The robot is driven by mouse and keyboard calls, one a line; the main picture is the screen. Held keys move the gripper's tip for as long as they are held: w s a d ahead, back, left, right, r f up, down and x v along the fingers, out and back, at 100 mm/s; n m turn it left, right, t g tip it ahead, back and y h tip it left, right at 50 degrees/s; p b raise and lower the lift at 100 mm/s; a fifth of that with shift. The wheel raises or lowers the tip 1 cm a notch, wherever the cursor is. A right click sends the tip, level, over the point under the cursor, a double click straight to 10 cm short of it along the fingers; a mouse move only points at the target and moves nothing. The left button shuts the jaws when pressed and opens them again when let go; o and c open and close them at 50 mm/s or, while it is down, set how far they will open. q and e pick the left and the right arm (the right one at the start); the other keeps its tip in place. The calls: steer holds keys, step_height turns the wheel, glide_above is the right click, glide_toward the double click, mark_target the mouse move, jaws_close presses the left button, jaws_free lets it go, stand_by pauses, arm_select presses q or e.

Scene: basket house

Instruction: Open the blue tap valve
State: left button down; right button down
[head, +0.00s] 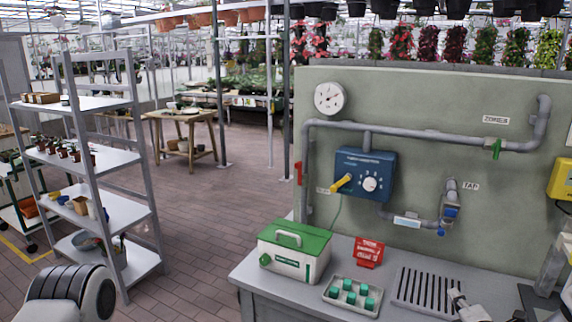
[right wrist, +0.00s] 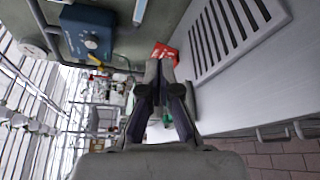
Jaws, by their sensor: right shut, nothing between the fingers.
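The blue tap valve (head: 451,210) is on a short grey pipe on the green wall panel, beside a small "TAP" label (head: 470,186). A small blue piece shows at the bottom of its outlet, over the slotted drain. My right gripper (head: 456,295) is low at the bottom right in the head view, below the tap and apart from it, partly cut off. In the right wrist view its fingers (right wrist: 161,70) are together and empty. I cannot make out the tap in that view. My left gripper is not in view.
The grey bench holds a slotted drain (head: 428,290), a red sign (head: 369,252), a tray (head: 352,308) of green pots and a green-lidded box (head: 294,258). A blue control box (head: 364,174) with a yellow lever is left of the tap. Space before the tap looks clear.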

steer(key=s+a+f+n+g+y+b, duration=0.1)
steer(key=s+a+f+g+y, duration=0.15)
steer(key=s+a+f, duration=0.45)
steer(key=s+a+f+g+y, duration=0.2)
steer(key=a+f+g, duration=0.2)
steer(key=a+f, duration=0.55)
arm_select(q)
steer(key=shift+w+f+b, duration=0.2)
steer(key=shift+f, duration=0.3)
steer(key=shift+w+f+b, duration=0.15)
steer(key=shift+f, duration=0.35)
arm_select(e)
steer(key=s+a+f+m+g+h, duration=0.1)
steer(key=s+f+m+g, duration=0.3)
steer(key=s+m, duration=0.6)
steer(key=s+a+f+m+g, duration=0.3)
steer(key=s+m, duration=0.8)
steer(key=s, duration=0.4)
steer(key=shift+a+f+g+h, duration=0.3)
steer(key=shift+f+g, duration=0.4)
steer(key=shift+g, duration=0.55)
steer(key=shift+s, duration=0.15)
